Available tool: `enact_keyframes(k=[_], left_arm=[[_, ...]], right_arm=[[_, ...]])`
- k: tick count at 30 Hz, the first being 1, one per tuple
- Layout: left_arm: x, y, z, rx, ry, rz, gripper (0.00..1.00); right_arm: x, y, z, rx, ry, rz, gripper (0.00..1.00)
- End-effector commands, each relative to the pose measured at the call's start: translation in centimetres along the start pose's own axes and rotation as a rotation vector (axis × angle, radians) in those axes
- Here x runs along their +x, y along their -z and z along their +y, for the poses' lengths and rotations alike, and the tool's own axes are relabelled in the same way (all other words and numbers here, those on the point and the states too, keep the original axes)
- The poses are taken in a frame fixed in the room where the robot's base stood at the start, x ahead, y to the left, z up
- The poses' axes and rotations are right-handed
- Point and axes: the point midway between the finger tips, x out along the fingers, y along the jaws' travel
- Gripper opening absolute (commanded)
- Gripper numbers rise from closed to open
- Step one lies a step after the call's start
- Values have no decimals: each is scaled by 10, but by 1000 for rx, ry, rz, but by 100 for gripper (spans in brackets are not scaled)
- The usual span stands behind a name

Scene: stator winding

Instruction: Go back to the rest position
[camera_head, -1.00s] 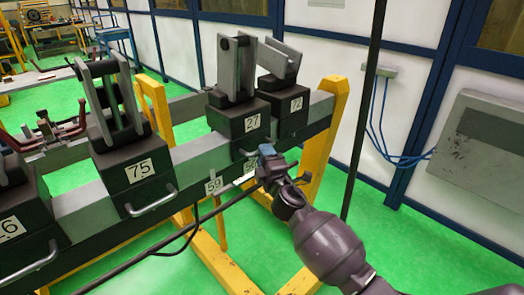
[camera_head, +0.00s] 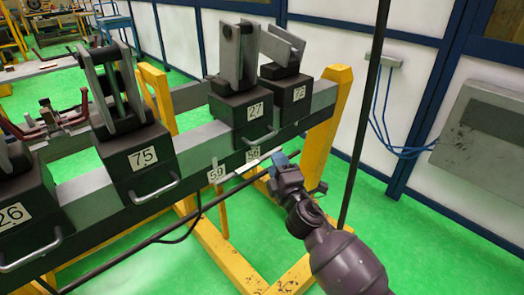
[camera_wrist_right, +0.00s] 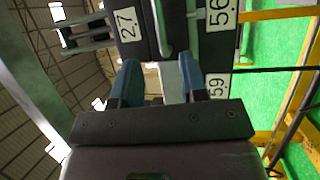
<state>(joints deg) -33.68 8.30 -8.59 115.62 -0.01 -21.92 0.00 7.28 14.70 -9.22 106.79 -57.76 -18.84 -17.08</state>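My right gripper (camera_head: 281,161) is in front of the grey beam, below the black block numbered 27 (camera_head: 241,112) and just right of the number plate 56 (camera_head: 252,154). Block 27 (camera_wrist_right: 127,24) and plate 56 (camera_wrist_right: 220,13) show ahead of the fingers there. My left gripper is not in view.
The grey beam (camera_head: 208,146) carries several black blocks with metal handles, among them block 75 (camera_head: 138,169). A yellow stand (camera_head: 320,140) holds its right end. A dark vertical pole (camera_head: 364,120) stands right of it. Green floor (camera_head: 440,250) is open at right.

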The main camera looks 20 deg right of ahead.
Motion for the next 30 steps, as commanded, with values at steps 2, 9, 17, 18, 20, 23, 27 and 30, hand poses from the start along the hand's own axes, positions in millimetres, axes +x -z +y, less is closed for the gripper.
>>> enact_keyframes(k=[2, 9, 17, 18, 20, 23, 27, 30], left_arm=[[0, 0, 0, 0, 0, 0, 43], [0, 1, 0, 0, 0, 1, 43], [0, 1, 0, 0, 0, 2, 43], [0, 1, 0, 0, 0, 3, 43], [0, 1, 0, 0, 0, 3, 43], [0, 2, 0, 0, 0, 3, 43], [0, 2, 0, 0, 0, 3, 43], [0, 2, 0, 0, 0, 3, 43]], right_arm=[[0, 0, 0, 0, 0, 0, 40], [0, 1, -2, 143, 22, 1, 40], [-27, 4, -26, 604, 154, -14, 40], [-38, 3, -36, 678, 189, -29, 40], [-58, 0, -53, 794, 243, -57, 40], [-100, -6, -83, 981, 340, -126, 40], [-162, -14, -119, 1183, 451, -239, 40], [-208, -20, -140, 1279, 512, -325, 40]])
